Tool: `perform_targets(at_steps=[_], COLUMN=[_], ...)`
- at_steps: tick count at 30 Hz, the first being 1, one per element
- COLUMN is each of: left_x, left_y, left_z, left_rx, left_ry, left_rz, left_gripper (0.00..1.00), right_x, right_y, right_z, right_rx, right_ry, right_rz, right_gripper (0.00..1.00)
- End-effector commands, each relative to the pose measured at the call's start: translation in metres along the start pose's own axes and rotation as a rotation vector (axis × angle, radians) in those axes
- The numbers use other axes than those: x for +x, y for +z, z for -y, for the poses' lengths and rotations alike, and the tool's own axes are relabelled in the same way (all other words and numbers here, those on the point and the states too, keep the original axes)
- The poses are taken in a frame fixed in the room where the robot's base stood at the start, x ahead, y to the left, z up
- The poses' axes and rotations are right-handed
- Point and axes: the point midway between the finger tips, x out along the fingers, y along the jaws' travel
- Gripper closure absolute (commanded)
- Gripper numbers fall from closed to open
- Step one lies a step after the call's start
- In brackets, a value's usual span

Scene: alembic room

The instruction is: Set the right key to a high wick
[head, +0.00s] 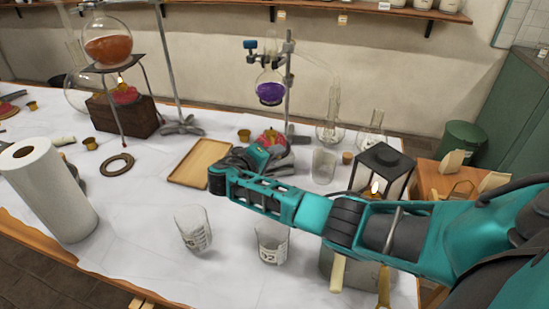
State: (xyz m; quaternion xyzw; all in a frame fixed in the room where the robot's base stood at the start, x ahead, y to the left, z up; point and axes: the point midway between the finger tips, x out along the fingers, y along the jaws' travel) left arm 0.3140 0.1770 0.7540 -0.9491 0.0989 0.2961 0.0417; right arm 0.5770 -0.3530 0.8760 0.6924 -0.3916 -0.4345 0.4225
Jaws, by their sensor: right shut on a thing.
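My right gripper (262,153) reaches in from the right, at the red burner (271,136) below the flask of purple liquid (270,91). It is shut on the right key, which the fingers and wrist hide; I cannot tell how far the key is turned. Part of the burner is hidden behind the gripper. A second red burner (126,96) with a small flame stands on a wooden block at the left, under a round flask of orange liquid (108,46). My left gripper is not in view.
A wooden tray (202,162) lies just left of my right wrist. Glass beakers (193,229) stand in front of my forearm, and a black lantern (384,168) stands close behind it. A paper roll (48,190) is at the left. Bare cloth lies at front centre-left.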

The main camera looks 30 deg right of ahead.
Motion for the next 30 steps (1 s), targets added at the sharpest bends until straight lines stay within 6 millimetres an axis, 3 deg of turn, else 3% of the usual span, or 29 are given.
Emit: perform_targets(at_steps=[10, 27, 28, 30], left_x=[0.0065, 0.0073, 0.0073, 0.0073], left_y=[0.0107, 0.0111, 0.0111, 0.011], left_z=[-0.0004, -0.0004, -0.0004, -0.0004], left_rx=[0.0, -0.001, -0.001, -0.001], left_ry=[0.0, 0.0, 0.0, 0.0], left_rz=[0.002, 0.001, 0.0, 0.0], left_gripper=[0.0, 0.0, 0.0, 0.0], right_x=[0.0, -0.0001, -0.0001, 0.0], right_y=[-0.0004, -0.0007, -0.0007, -0.0006], right_z=[0.0006, -0.0007, -0.0007, -0.0006], right_rx=[-0.106, -0.125, -0.125, -0.125], right_ry=[0.109, 0.129, 0.129, 0.129], right_rz=[-0.002, -0.002, -0.002, -0.002], right_gripper=[1.0, 1.0, 0.81, 0.74])
